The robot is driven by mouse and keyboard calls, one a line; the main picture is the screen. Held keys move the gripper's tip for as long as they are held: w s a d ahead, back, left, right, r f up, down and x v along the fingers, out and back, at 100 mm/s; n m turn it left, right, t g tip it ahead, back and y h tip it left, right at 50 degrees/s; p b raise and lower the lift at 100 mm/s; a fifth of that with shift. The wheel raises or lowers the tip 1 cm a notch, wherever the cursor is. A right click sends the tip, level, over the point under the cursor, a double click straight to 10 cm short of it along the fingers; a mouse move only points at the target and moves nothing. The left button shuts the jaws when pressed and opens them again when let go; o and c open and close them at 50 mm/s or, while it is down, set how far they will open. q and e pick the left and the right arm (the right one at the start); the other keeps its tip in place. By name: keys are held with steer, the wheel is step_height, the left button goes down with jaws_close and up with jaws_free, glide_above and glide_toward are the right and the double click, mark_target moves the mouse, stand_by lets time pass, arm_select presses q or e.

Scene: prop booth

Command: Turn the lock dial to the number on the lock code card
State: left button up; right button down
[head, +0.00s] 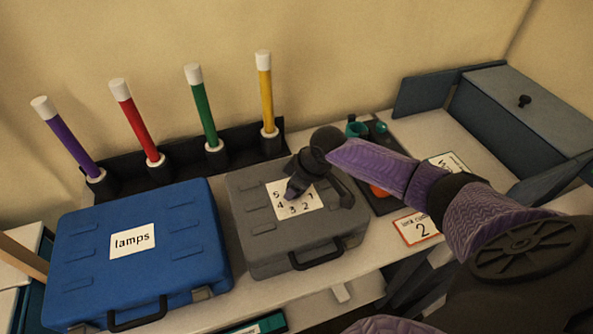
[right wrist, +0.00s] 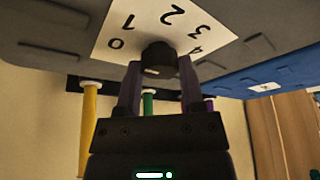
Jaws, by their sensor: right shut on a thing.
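The grey case (head: 245,245) lies flat on the shelf, with a white number sheet (head: 309,206) on its lid. The black lock dial (right wrist: 160,56) stands at the middle of that sheet. My right gripper (head: 297,188) reaches in from the right and is shut on the dial; its two fingers (right wrist: 160,78) show either side of the dial in the right wrist view. In the head view the gripper hides the dial. I cannot tell which number the dial points to. The lock code card (head: 421,228), orange-edged, shows a 2. My left gripper is not in view.
A blue case (head: 190,225) labelled "lamps" stands left of the grey case. Behind them a black rack (head: 190,157) holds purple, red, green and yellow sticks. A dark tray (head: 383,140) with small items and a blue-grey box (head: 520,110) are at the right.

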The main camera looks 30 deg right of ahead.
steer(key=m+h+p, duration=0.1)
steer(key=m+p, duration=0.2)
steer(key=m+h+p, duration=0.1)
steer(key=m+p, duration=0.2)
steer(key=p, duration=0.1)
steer(key=shift+a+r+t, duration=0.2)
steer(key=shift+t, duration=0.1)
steer(key=m+h+p, duration=0.1)
steer(key=m, duration=0.2)
steer(key=shift+f+p, duration=0.1)
steer(key=shift+p, duration=0.25)
steer(key=shift+f+m+h+p, duration=0.1)
steer(key=shift+m+h+p, duration=0.6)
steer(key=shift+m, duration=1.1)
steer(key=shift+h, duration=0.3)
steer(key=shift+c, duration=1)
jaws_free()
